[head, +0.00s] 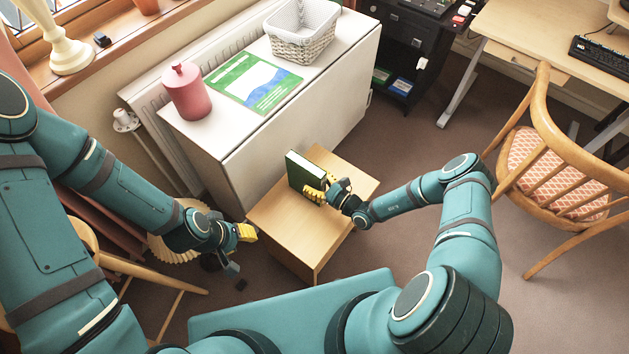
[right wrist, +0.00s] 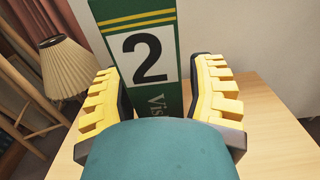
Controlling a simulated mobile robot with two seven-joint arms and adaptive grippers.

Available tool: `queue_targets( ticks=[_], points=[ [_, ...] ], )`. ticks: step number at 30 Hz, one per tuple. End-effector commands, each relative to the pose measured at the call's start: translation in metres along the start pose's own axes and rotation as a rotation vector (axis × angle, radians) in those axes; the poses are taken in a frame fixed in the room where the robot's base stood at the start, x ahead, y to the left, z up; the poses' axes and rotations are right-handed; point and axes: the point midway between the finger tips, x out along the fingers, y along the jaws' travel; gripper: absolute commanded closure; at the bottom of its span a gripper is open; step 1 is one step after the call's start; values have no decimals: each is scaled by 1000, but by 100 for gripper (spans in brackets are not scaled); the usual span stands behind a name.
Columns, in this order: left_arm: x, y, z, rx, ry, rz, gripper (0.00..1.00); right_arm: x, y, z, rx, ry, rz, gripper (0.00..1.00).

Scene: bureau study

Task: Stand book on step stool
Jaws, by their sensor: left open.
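The green book (head: 304,170) is upright over the wooden step stool (head: 275,220), near its far left edge by the white cabinet. In the right wrist view its spine (right wrist: 152,62) faces the camera, with a white label and a black 2. My right gripper (head: 318,192) has its yellow fingers on both sides of the spine, and the book fills the gap between them. The book's bottom edge is hidden, so I cannot tell whether it touches the stool top. My left gripper (head: 240,248) is open and empty, left of the stool.
The white cabinet (head: 325,105) stands behind the stool, with a pink canister (head: 187,91), a green and white booklet (head: 254,84) and a basket (head: 302,31) on top. A wooden chair (head: 560,170) is at the right. A pleated lampshade (right wrist: 73,66) is at the left. The stool's right side is clear.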

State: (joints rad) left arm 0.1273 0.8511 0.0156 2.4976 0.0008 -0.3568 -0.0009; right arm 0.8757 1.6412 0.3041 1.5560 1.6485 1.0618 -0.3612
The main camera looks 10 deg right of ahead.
Motion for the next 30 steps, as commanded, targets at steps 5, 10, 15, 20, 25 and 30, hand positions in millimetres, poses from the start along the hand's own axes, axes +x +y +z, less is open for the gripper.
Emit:
queue_targets(
  ticks=[5, 10, 15, 20, 25, 30],
  points=[
    [0, 0, 0, 0, 0, 0, 61, 0, 0, 0, 0, 0, 0, 45],
    [-2, 1, 0, 0, -1, 0, 61, -5, 0, 2, 0, 1, -1, 45],
    [-7, 2, 0, -1, -3, 0, 61, -30, -1, 2, 1, 2, -3, 45],
    [-12, 4, 1, -1, -6, 0, 61, -64, -1, 2, 1, 2, -4, 45],
    [-15, 6, 2, -1, -7, 0, 61, -95, 0, 2, 0, 1, -2, 45],
    [-16, 6, 2, -1, -8, 0, 61, -114, 0, 2, 0, -1, -1, 45]
  ],
)
